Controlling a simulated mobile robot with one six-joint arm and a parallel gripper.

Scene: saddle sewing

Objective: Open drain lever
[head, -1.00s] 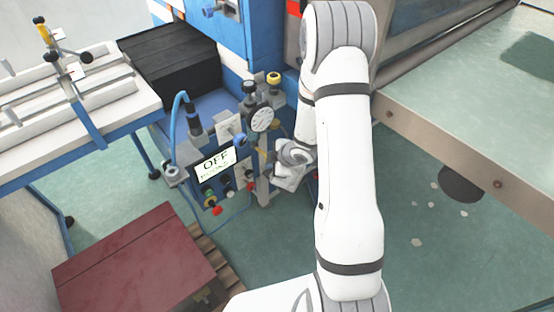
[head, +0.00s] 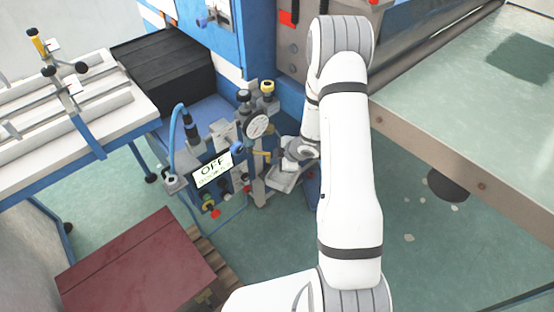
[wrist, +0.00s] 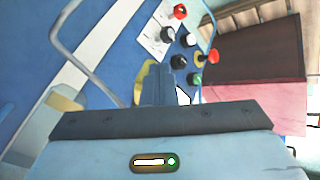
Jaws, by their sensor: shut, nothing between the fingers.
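A small yellow lever (head: 262,154) shows below the round gauge (head: 257,126) on the blue machine in the head view; I take it for the drain lever. In the wrist view, a curved yellow part (wrist: 147,76) shows just behind my fingers, partly hidden by them. My gripper (wrist: 165,78) is shut and empty, its fingers close in front of that yellow part. I cannot tell whether they touch it. In the head view my gripper is beside the lever, to its right, with its fingertips hard to make out.
An OFF display (head: 213,168) and several coloured knobs are left of the lever; the knobs also show in the wrist view (wrist: 192,58). A dark red box (head: 140,265) stands front left. A long table (head: 480,110) is at right.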

